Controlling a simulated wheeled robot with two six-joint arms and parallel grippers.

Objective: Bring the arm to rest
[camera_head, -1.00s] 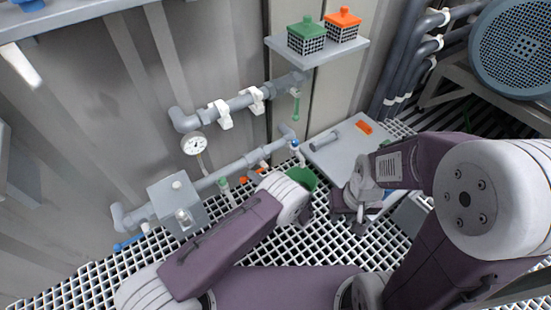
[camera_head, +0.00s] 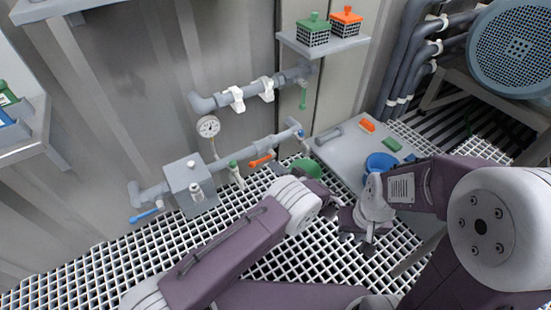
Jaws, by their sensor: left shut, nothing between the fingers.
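My left arm comes in from the lower left. Its gripper (camera_head: 332,205) is mostly hidden by its own white wrist, over the floor grating, and looks shut and empty. My right arm comes in from the right, and its gripper (camera_head: 366,242) points down over the grating in front of the grey table (camera_head: 345,150). Its fingers are too small and overlapped to tell whether they are open. A green round object (camera_head: 306,168) shows just behind the left wrist, partly hidden. A blue bowl (camera_head: 380,162) stands on the table behind the right wrist.
Grey pipes with a gauge (camera_head: 208,126), a valve box (camera_head: 189,184) and coloured handles run along the wall. A green block (camera_head: 391,144) and an orange block (camera_head: 367,125) lie on the table. A wall shelf (camera_head: 325,46) holds two lidded baskets. Grating at the lower left is clear.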

